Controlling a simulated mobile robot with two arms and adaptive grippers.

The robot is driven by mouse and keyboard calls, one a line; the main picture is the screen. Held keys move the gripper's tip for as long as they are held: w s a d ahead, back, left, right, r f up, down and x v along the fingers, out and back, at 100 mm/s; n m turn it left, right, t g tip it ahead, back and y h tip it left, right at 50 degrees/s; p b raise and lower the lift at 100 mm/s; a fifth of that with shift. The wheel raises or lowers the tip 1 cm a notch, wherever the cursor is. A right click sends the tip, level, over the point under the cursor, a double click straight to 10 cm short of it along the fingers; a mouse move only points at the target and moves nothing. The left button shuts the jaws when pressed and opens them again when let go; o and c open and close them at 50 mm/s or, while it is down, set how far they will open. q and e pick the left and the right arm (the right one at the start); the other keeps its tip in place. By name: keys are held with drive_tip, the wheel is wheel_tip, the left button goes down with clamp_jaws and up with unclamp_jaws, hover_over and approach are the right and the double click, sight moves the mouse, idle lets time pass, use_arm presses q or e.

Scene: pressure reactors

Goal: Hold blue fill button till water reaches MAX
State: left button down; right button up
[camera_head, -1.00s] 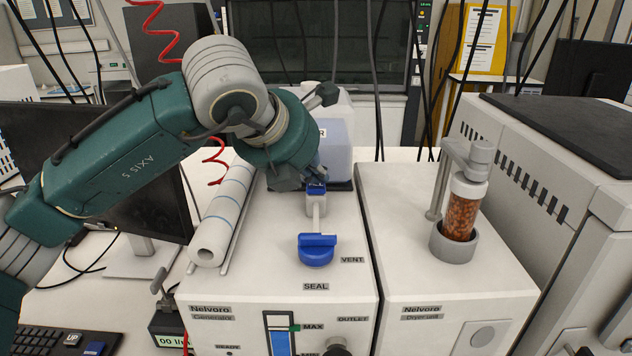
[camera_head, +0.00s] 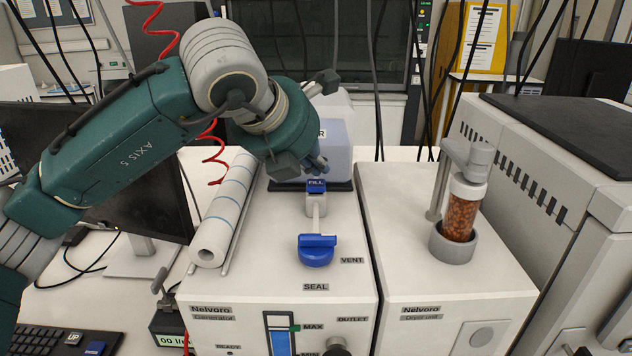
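The blue fill button (camera_head: 316,186), marked FILL, sits on a small pale fitting on top of the white Nelvoro generator (camera_head: 250,285). My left gripper (camera_head: 318,165) is just above and behind the button, with a small gap seeming to show between them. Its fingers overlap in this view, so I cannot tell whether they are open or shut. The level gauge (camera_head: 280,341) on the generator's front shows blue water with its top close to the MAX mark (camera_head: 313,327). The gauge's lower end is cut off by the frame. My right gripper is out of view.
A blue knob (camera_head: 316,250) stands in front of the button, near the VENT and SEAL labels. A paper roll (camera_head: 225,215) lies to the left. The dryer unit (camera_head: 400,240) with a bead-filled column (camera_head: 461,212) stands to the right. A clear tank (camera_head: 338,140) is behind.

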sight(316, 185)
use_arm(q)
drive_tip(key=shift+r+p, duration=1.1)
drive_tip(key=shift+r, duration=1.4)
drive_tip(key=shift+r, duration=0.1)
